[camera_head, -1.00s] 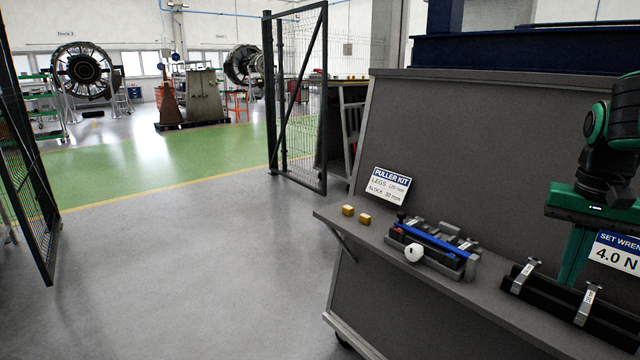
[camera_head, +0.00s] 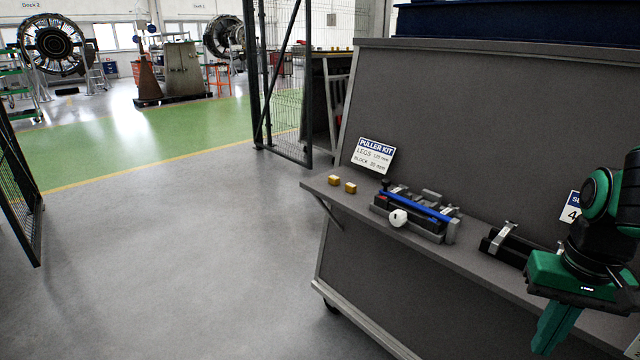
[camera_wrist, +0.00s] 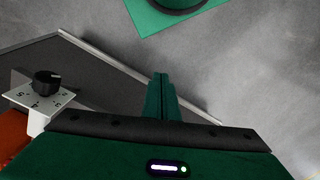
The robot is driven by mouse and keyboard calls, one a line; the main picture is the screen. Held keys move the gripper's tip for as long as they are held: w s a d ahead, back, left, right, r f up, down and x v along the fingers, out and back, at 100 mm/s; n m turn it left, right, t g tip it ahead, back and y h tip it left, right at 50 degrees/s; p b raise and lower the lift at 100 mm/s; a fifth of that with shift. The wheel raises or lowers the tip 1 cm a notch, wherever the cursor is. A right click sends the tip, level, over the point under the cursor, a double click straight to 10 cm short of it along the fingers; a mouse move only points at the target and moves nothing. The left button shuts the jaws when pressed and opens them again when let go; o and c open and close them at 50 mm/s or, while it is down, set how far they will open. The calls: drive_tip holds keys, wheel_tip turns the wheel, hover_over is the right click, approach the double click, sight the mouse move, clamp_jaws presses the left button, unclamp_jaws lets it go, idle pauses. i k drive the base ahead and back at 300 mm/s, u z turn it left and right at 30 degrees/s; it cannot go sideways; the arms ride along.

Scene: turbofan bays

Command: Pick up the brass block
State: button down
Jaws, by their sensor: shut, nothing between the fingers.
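Two small brass blocks, a left one (camera_head: 334,180) and a right one (camera_head: 350,188), sit slightly apart near the left end of the grey bench shelf (camera_head: 316,183) in the head view. I cannot tell which the task means. My gripper (camera_head: 546,341) is at the lower right of the head view, pointing down, well to the right of both blocks. Its green fingers are together and empty; they also show in the wrist view (camera_wrist: 161,80). No brass block shows in the wrist view.
Right of the blocks stands a tray (camera_head: 448,233) with a blue bar and a white round knob. A black cylinder (camera_head: 505,247) lies further right. A dial (camera_wrist: 42,92) shows in the wrist view. Open floor (camera_head: 190,250) lies left.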

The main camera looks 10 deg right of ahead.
sight(334, 180)
drive_tip(key=u, duration=1.6)
drive_tip(key=i, duration=1.85)
drive_tip(key=z, duration=2.55)
drive_tip(key=i, duration=0.9)
